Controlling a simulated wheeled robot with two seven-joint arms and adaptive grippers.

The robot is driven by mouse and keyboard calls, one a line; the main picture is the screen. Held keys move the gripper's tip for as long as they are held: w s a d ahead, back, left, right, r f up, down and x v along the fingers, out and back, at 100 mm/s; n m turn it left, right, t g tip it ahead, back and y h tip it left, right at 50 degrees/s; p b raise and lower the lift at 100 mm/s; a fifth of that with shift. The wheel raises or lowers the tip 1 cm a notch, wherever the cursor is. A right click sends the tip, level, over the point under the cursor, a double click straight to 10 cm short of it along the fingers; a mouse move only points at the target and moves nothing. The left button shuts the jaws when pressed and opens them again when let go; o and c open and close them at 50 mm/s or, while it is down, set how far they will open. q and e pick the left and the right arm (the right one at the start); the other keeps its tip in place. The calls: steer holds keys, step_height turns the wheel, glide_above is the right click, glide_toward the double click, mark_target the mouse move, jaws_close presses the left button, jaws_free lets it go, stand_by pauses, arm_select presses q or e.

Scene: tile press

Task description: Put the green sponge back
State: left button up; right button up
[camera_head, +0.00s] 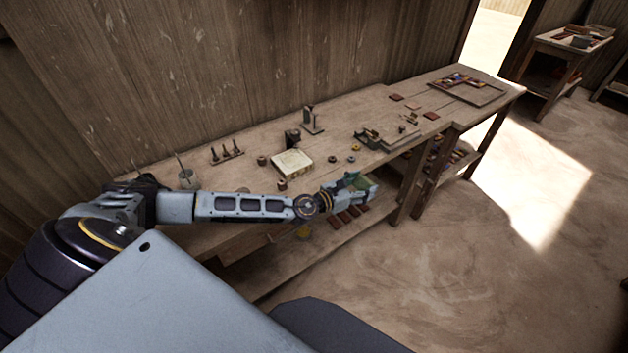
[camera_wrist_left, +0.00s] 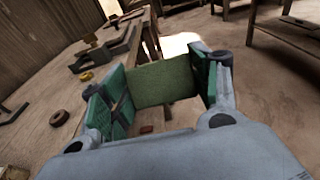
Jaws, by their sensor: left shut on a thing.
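The green sponge (camera_wrist_left: 163,82) is held between the two green-padded fingers of my left gripper (camera_wrist_left: 160,88) in the left wrist view. In the head view my left gripper (camera_head: 352,188) is at the front edge of the workbench, with the green sponge (camera_head: 354,183) partly hidden between its fingers. The sponge appears to be in the air beside the bench top. My right gripper is in neither view.
The wooden workbench (camera_head: 240,183) runs along the wall. On it stand a cream block (camera_head: 292,162), small dark rings (camera_head: 351,159), a metal stand (camera_head: 312,121) and a tile tray (camera_head: 470,88). Dark tiles lie on the lower shelf (camera_head: 345,215).

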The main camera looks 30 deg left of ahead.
arm_select(q)
steer(key=shift+w+d+r+m+g+h, duration=0.15)
steer(key=shift+w+d+m+g+h, duration=0.05)
steer(key=shift+d+m+g+h, duration=0.45)
steer(key=shift+w+d+r+m+g+h, duration=0.1)
steer(key=shift+w+d+m+g+h, duration=0.1)
steer(key=shift+d+m+g+h, duration=0.45)
steer(key=shift+d+g, duration=0.3)
steer(key=shift+g, duration=0.1)
steer(key=shift+d+r+m+g, duration=0.1)
steer(key=shift+d+m+g, duration=0.3)
steer(key=shift+m, duration=0.1)
steer(key=shift+d+g+h, duration=0.2)
steer(key=shift+g+h, duration=0.1)
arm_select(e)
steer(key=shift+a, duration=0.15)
arm_select(q)
steer(key=shift+s+d+m+g+h, duration=0.2)
steer(key=shift+d+m+g+h, duration=0.1)
steer(key=shift+d+m+g, duration=0.25)
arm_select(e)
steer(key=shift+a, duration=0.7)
arm_select(q)
steer(key=shift+d+r+m+g, duration=0.1)
steer(key=shift+m+g, duration=0.25)
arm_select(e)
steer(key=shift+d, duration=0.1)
